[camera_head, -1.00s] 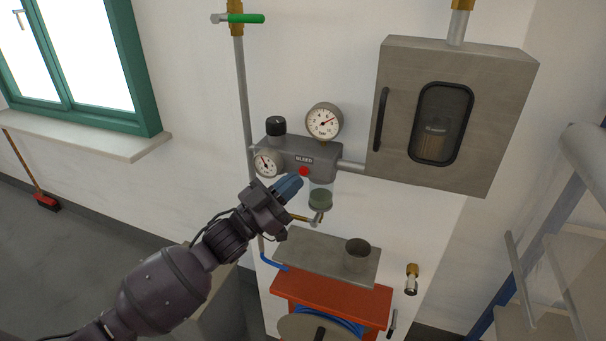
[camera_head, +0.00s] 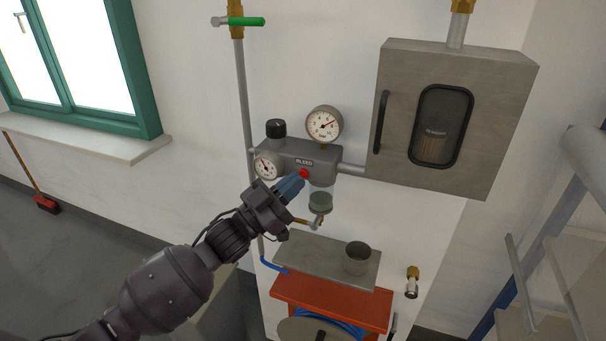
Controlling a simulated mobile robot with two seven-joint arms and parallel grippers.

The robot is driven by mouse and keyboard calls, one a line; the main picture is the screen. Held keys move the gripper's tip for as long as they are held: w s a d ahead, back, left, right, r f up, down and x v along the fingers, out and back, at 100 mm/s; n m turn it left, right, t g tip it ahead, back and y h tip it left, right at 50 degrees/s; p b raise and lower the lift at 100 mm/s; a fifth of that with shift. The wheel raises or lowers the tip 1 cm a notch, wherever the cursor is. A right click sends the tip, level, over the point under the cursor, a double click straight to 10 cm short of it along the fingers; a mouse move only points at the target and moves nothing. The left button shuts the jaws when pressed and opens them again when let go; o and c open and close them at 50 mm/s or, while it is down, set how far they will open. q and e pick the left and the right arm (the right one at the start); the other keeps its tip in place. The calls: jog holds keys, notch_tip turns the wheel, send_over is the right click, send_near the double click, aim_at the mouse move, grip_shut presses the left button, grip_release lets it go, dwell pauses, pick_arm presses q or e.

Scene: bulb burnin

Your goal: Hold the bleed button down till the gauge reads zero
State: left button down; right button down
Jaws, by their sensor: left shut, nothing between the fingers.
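The red bleed button (camera_head: 304,173) sits on the front of the grey regulator block (camera_head: 318,154), under the "BLEED" label. My left gripper (camera_head: 300,178) is shut and empty, its blue fingertips at the button's lower left edge. I cannot tell whether they touch or press it. A smaller gauge (camera_head: 266,166) is on the block's left end, partly behind my gripper's line. My right gripper is not in view.
A grey cabinet (camera_head: 395,110) with a dark window hangs at the right. Below the block are a clear bowl (camera_head: 320,203), a metal shelf (camera_head: 315,262) with a cup (camera_head: 357,258), and a red hose reel cabinet (camera_head: 345,300). A vertical pipe (camera_head: 244,90) with a green-handled valve runs at the left.

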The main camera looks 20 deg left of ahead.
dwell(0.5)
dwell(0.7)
pick_arm(q)
jog(key=shift+w, duration=0.15)
jog(key=shift+w, duration=0.3)
dwell(0.4)
